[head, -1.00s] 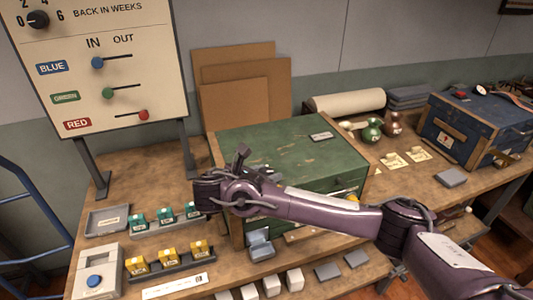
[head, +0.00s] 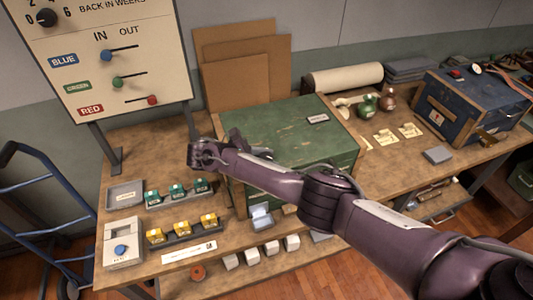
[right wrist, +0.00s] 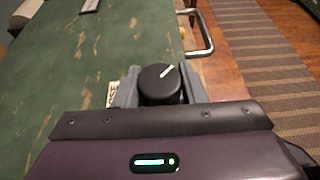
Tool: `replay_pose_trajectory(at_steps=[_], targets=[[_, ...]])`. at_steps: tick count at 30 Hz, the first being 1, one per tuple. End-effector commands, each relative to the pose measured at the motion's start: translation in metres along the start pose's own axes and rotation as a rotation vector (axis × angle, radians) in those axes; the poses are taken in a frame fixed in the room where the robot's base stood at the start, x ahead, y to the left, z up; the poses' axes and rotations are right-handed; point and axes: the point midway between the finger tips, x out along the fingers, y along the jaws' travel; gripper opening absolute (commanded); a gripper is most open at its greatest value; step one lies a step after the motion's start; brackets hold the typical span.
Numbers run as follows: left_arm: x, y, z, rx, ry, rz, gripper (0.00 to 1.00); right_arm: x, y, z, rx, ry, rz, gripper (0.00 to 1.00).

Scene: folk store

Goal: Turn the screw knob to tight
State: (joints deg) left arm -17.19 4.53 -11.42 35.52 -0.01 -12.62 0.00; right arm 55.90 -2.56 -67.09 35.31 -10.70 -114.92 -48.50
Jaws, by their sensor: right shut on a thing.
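The screw knob (right wrist: 155,86) is a round black dial with a white pointer mark in the right wrist view. It sits at the edge of the green chest (right wrist: 70,70), and its mark points up and to the right. My right gripper (right wrist: 160,90) is shut on the knob, one grey finger on each side. A pale label (right wrist: 111,94) ending in "OSE" is partly hidden beside the left finger. In the head view, my right forearm crosses the green chest (head: 280,125) and hides the knob. My left gripper is not in view.
A lettered board (head: 110,60) stands at the back left of the bench. Trays with teal and yellow blocks and a blue-button box (head: 122,245) lie to the left; a blue chest (head: 470,105) stands right.

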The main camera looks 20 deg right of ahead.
Motion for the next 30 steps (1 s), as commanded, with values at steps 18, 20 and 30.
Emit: replay_pose_trajectory(at_steps=[18,20,30], targets=[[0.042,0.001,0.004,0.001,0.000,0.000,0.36,0.000,0.001,0.000,0.103,0.000,-0.234,0.14],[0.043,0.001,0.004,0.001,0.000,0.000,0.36,-0.001,0.001,0.001,0.104,0.000,-0.238,0.14],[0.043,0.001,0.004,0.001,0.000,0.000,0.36,-0.001,0.000,0.001,0.104,0.001,-0.245,0.14]])
